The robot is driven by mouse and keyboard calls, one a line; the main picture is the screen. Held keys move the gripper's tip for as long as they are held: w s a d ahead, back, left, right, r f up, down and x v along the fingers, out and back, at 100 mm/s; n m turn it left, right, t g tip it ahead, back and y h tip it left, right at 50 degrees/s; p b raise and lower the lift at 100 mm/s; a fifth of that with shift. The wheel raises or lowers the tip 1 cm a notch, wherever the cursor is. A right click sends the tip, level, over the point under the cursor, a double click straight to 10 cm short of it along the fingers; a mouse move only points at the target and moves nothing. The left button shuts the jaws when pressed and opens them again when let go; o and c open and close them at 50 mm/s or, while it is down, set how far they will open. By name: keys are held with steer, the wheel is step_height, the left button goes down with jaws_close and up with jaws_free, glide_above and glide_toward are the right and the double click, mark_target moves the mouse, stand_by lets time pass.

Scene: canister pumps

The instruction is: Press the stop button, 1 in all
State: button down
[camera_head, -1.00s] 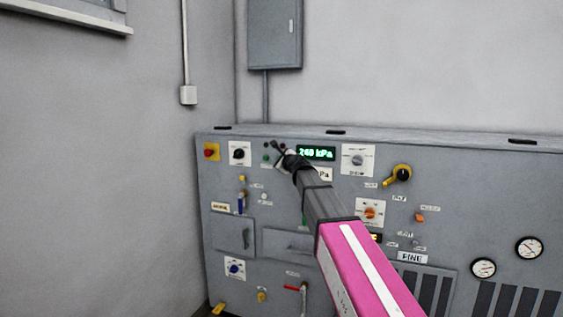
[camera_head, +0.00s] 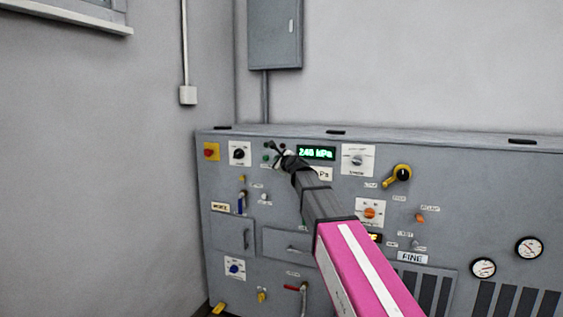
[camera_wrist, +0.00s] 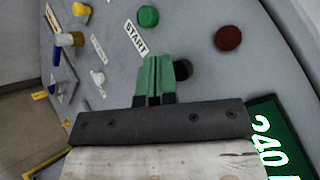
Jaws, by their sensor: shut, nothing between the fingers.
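My gripper (camera_wrist: 153,78) is shut and empty, its green fingertips together close to the control panel. In the wrist view a dark red round button (camera_wrist: 229,38) lies up and right of the fingertips. A green button (camera_wrist: 148,16) with a START label (camera_wrist: 135,37) lies above them. A black round button (camera_wrist: 182,70) is just right of the fingertips and partly hidden by them; I cannot tell whether they touch. No STOP label is readable. In the head view my gripper (camera_head: 276,150) is over the small button group, left of the green display (camera_head: 316,153).
A yellow handle (camera_head: 400,175) and knobs stand out to the right. A wall box (camera_head: 274,34) hangs above.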

steer(key=s, duration=0.1)
steer(key=s+a, duration=0.1)
steer(key=s, duration=0.2)
steer(key=shift+s+a, duration=0.35)
steer(key=shift+s, duration=0.05)
stand_by(0.5)
steer(key=s+d+f+n+g+h, duration=0.1)
steer(key=s+d+f+n+g, duration=0.25)
steer(key=f, duration=0.75)
steer(key=s+d+f+n+g+h, duration=0.2)
steer(key=s+d+f+n, duration=0.25)
steer(key=f, duration=0.55)
steer(key=s+d+f+n+g+h, duration=0.1)
steer(key=s+d+f+n+g, duration=0.2)
steer(key=f, duration=0.8)
steer(key=s+d+f+n+g+h, duration=0.1)
steer(key=s+d+f+n+g, duration=0.2)
steer(key=s+f, duration=0.6)
steer(key=s+d+f+n+g+h, duration=0.2)
steer(key=s+d+f+n+g, duration=0.2)
steer(key=s+d+f+n, duration=0.3)
steer(key=s+d+f, duration=0.1)
steer(key=s+d, duration=0.2)
steer(key=s, duration=0.1)
steer(key=shift+s+f+h, duration=0.3)
steer(key=shift+s+f, duration=0.1)
